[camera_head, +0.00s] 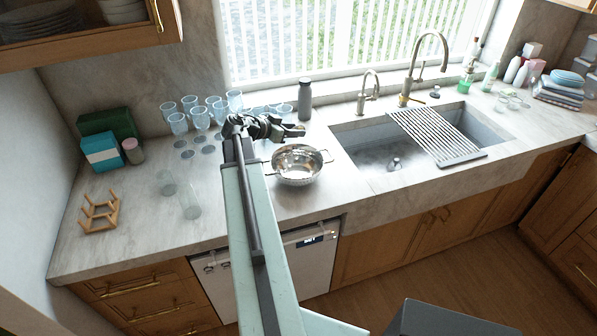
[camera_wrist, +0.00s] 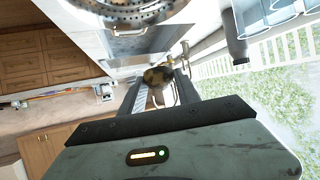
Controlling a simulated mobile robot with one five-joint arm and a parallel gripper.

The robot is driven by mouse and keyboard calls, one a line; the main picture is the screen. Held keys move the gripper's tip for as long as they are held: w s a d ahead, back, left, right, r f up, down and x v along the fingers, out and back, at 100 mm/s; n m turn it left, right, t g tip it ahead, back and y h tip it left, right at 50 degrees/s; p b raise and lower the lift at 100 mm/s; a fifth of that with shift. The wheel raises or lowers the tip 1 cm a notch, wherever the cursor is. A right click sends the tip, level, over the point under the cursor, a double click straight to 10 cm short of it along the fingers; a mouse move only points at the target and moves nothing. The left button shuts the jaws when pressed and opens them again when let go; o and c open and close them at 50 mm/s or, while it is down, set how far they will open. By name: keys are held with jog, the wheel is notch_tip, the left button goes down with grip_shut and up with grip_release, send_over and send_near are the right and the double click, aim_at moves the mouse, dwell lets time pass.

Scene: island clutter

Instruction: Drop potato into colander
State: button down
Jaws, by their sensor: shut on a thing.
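The metal colander (camera_head: 298,179) stands on the counter left of the sink, with a handle on each side. It also shows at the top of the wrist view (camera_wrist: 122,18). My gripper (camera_head: 294,131) is above and behind the colander's rim in the head view. In the wrist view my gripper (camera_wrist: 160,82) is shut on the brownish potato (camera_wrist: 157,75), held between the fingertips. In the head view the potato is small and mostly hidden by the fingers. I cannot tell the exact height of the potato above the counter.
Several glasses (camera_head: 200,117) stand left of my gripper. A dark bottle (camera_head: 305,100) stands behind it, near the window. The sink (camera_head: 365,150) with a drying rack (camera_head: 437,136) is on the right. A wooden rack (camera_head: 99,213) sits at the left.

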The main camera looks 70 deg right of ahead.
notch_tip(320, 180, down, 6)
jog(key=s+a+b, duration=0.1)
jog(key=s+b, duration=0.1)
jog(key=b, duration=0.4)
jog(key=shift+a+f, duration=0.15)
jog(key=shift+a, duration=0.1)
jog(key=shift+s, duration=0.1)
jog(key=c, duration=0.8)
grip_release()
jog(key=p+v, duration=0.3)
jog(key=v, duration=0.5)
jog(key=shift+d, duration=0.1)
